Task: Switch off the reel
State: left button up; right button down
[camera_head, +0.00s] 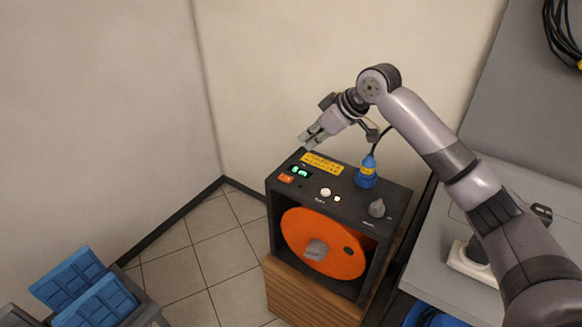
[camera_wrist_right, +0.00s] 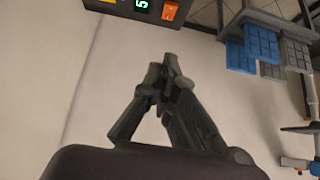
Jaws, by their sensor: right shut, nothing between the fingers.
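The reel (camera_head: 304,243) is an orange disc with a grey hub, upright inside a dark open-fronted housing (camera_head: 377,250). On the housing's top are an orange-red rocker switch (camera_head: 286,178), a lit green display (camera_head: 300,171), a white round button (camera_head: 326,192) and a grey knob (camera_head: 377,208). The switch (camera_wrist_right: 170,11) and display (camera_wrist_right: 142,4) also show at the top of the right wrist view. My right gripper (camera_head: 308,141) is shut and empty, above the housing's back left edge, apart from the switch. My left gripper is not in view.
A blue plug (camera_head: 366,172) with a cable stands on the housing top beside a yellow label (camera_head: 322,163). The housing rests on a wooden cabinet (camera_head: 305,297). The tiled floor at left is clear.

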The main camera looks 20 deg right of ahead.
send_over(282, 175)
jog(key=s+d, duration=0.2)
jog(key=f, duration=0.8)
jog(key=shift+w+a+p, duration=0.1)
jog(key=shift+a+p, duration=0.15)
jog(key=shift+p, duration=0.15)
notch_tip(282, 175, down, 3)
jog(key=shift+d+r, duration=0.15)
jog(key=shift+r, duration=0.05)
jog(key=shift+s+f, duration=0.2)
jog(key=shift+f, duration=0.45)
jog(key=shift+d+f, duration=0.1)
jog(key=shift+s+f+t+y, duration=0.2)
jog(key=shift+f+t+y, duration=0.1)
jog(key=shift+f+t, duration=0.15)
jog(key=shift+r, duration=0.15)
jog(key=shift+w, duration=0.15)
